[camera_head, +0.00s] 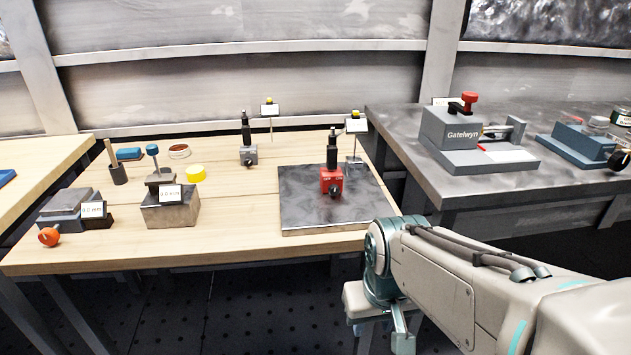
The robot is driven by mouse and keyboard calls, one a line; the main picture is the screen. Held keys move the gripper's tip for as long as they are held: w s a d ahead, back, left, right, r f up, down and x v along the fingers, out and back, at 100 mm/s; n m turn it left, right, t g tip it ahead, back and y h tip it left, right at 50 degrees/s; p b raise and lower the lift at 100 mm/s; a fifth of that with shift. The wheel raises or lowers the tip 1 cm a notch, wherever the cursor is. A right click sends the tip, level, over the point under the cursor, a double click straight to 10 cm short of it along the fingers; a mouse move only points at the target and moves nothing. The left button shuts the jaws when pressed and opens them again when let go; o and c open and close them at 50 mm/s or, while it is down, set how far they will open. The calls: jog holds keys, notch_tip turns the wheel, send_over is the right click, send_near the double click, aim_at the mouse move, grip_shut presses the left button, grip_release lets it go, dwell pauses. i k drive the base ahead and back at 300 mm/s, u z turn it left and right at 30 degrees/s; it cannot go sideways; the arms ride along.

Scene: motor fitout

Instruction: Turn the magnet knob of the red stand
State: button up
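The red stand (331,180) is a small red block base with a black post rising from it. It stands upright on a dark metal plate (300,216) at the right part of the wooden bench. A dark round knob (334,192) shows on its front face; which way it is turned is too small to tell. My gripper (380,325) is in front of and below the bench edge, to the lower right of the red stand and well apart from it. It points downward, and its fingers are partly visible; their opening is not clear.
A similar grey stand (248,156) stands behind left of the plate. Small sign holders (357,126) stand behind the red stand. Metal blocks (170,212) and a vise with an orange knob (49,236) occupy the left. A grey table (470,187) with a Gatelwyn device (450,132) is right.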

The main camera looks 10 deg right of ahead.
aim_at(333, 189)
jog(key=u, duration=2)
jog(key=i, duration=1.3)
jog(key=z, duration=2.2)
